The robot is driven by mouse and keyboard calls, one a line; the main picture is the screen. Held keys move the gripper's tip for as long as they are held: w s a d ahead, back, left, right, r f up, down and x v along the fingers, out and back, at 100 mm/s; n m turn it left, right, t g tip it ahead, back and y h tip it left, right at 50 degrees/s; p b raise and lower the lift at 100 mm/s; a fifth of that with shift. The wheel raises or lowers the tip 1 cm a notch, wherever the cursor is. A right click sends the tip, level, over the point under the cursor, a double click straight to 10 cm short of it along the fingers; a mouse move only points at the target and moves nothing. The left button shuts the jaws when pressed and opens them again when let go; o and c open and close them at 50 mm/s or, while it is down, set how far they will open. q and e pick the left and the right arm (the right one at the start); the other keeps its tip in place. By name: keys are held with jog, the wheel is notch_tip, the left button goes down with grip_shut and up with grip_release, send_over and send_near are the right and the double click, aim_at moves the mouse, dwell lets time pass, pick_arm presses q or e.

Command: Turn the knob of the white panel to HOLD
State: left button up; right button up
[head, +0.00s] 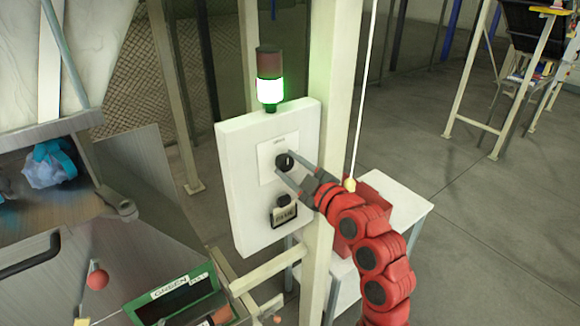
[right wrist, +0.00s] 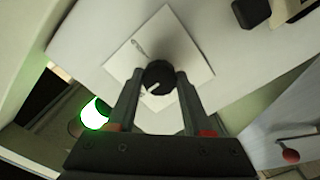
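The white panel (head: 235,165) is mounted on a pale post, with a black round knob (head: 284,161) on a white label sheet (head: 265,155). The knob has a light pointer line; the print on the sheet is too small to read. My right gripper (head: 287,165) is at the knob, with one finger above it and one below. In the right wrist view the open fingers (right wrist: 158,78) flank the knob (right wrist: 159,73); narrow gaps seem to show, and I cannot tell whether either finger touches. My left gripper is not in view.
A lamp (head: 270,90) glowing green tops the panel. A second black control (head: 284,202) with a labelled plate (head: 284,215) sits below the knob. A white cord (head: 364,90) hangs beside my right arm. A grey machine with a green-framed box (head: 172,300) stands left; floor is open right.

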grip_shut()
jog(key=shift+f+m+b, duration=0.2)
jog(key=shift+m+b, duration=0.6)
jog(key=shift+b, duration=0.35)
jog(key=m+b, duration=0.3)
jog(key=shift+b, duration=0.3)
jog(key=m+b, duration=0.1)
jog(key=m, duration=0.2)
jog(key=shift+b, duration=0.3)
jog(key=shift+a+m+b, duration=0.1)
jog(key=shift+m+b, duration=0.25)
jog(key=shift+m, duration=0.55)
jog(key=m, duration=0.2)
jog(key=shift+s+r+m, duration=0.1)
jog(key=shift+r+m, duration=0.05)
jog(key=shift+m, duration=0.25)
jog(key=m, duration=0.2)
jog(key=shift+m, duration=1.8)
